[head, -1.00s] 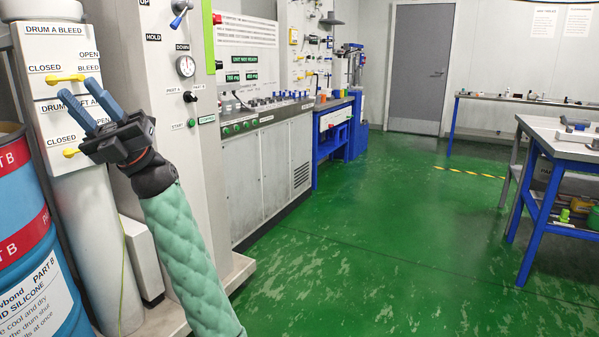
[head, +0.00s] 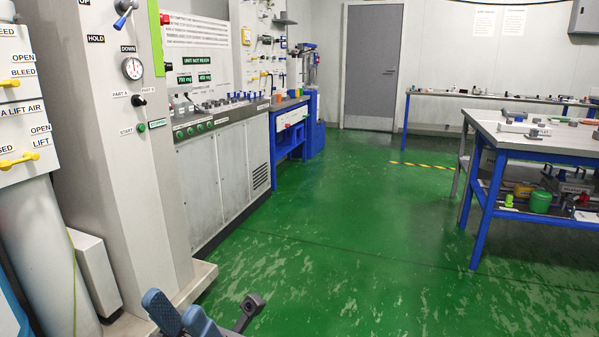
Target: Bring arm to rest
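My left gripper (head: 174,308) shows at the bottom edge of the head view, low over the green floor in front of the metering machine. Its two blue fingers stand apart with nothing seen between them. The rest of the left arm is mostly below the picture. A dark grey part of mine shows just right of the fingers. My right gripper cannot be made out.
The grey metering cabinet (head: 100,130) and its plinth stand at the left, beside a valve panel with yellow levers (head: 18,160). A blue-legged workbench (head: 545,140) stands at the right. The green floor (head: 330,230) between is clear.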

